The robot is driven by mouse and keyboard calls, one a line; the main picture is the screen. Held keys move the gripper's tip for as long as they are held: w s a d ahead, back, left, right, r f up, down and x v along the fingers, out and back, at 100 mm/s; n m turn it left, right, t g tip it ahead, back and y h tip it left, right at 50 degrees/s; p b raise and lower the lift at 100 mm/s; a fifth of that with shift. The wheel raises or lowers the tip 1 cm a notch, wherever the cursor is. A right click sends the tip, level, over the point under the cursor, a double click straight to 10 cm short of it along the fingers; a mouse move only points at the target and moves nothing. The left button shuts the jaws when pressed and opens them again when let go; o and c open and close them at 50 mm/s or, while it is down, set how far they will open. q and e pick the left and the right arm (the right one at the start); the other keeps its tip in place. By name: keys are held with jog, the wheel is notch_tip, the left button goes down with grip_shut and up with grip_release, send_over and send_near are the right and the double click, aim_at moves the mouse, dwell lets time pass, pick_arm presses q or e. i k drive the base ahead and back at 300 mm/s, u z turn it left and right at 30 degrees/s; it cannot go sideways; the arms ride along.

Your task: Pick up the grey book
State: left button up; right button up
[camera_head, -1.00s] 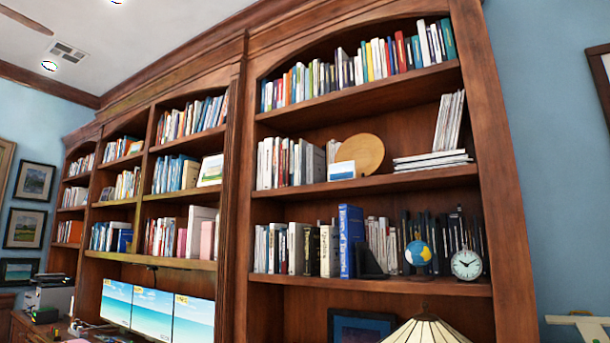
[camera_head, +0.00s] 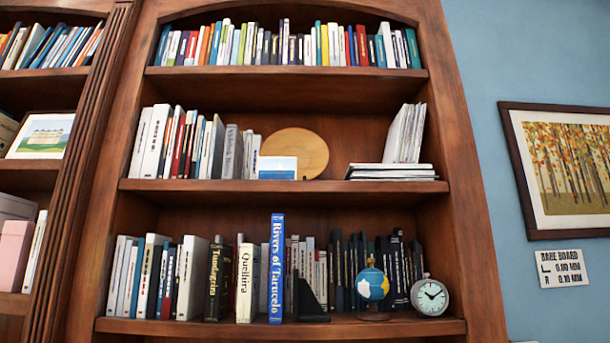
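A grey book (camera_head: 232,152) stands upright on the middle shelf of the bookcase, in a row of books left of a round wooden plate. It looks the greyest spine in that row, though other pale spines stand close on both sides. I cannot tell for sure that it is the task's book. Neither of my grippers is in view.
A round wooden plate (camera_head: 296,150) and leaning white books (camera_head: 404,133) share the middle shelf. Below are a blue book (camera_head: 276,268), a black bookend (camera_head: 309,301), a globe (camera_head: 372,287) and a clock (camera_head: 429,296). A framed picture (camera_head: 567,165) hangs at right.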

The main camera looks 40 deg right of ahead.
aim_at(231, 166)
jog(key=z, duration=1)
jog(key=i, duration=0.85)
jog(key=z, duration=0.75)
